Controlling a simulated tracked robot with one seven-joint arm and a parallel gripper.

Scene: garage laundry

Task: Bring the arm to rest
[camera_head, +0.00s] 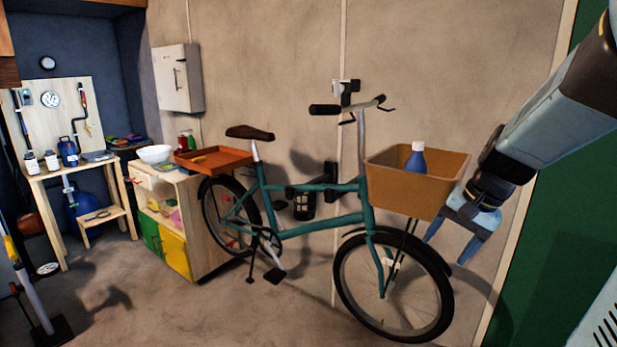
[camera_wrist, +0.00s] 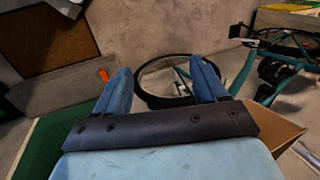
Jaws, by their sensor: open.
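My gripper (camera_head: 447,243) is at the right of the head view, just right of the bicycle's front basket (camera_head: 400,195). Its two blue fingers are spread apart, with nothing between them. In the wrist view my gripper (camera_wrist: 163,85) points down past the basket, with the bicycle's front wheel (camera_wrist: 150,92) showing below between and around the fingers. A corner of the basket (camera_wrist: 275,128) shows right of the gripper. Whether the gripper touches the basket cannot be told. My arm reaches in from the upper right of the head view.
A teal bicycle (camera_head: 320,222) stands along the wall. A blue bottle (camera_head: 416,160) with a white cap stands in its basket. A low cabinet (camera_head: 205,235) with an orange tray (camera_head: 213,160) and a workbench (camera_head: 75,172) are at left. The floor in front (camera_head: 210,315) is clear.

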